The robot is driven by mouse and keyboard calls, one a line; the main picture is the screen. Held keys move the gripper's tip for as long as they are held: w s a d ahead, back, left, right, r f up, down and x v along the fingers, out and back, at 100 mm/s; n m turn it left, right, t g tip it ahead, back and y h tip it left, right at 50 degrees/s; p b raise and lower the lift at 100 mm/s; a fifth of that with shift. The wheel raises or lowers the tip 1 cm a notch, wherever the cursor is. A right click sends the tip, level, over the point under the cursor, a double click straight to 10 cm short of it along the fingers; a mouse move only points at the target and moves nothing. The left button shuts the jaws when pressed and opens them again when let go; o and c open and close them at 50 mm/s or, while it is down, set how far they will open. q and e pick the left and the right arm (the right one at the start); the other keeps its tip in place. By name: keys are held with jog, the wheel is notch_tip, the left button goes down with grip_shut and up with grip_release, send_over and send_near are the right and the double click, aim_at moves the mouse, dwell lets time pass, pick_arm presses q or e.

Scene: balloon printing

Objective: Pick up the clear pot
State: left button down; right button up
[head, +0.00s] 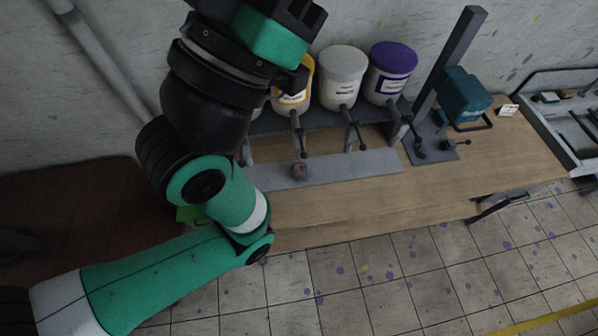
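A pale grey-lidded pot (342,80) stands upright on the raised shelf at the back of the bench, in the middle of a row. Its label is too small to read, so I cannot be sure that it is the clear pot. My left arm rises from the lower left to the top edge. The fingers of neither gripper show, and my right arm is out of view.
Taps stand under the pots, above a grey metal strip (345,168) with a small mottled round thing (299,171) on it. A dark post (447,62) and a teal machine (463,95) stand at right. The wooden bench front (400,208) is clear.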

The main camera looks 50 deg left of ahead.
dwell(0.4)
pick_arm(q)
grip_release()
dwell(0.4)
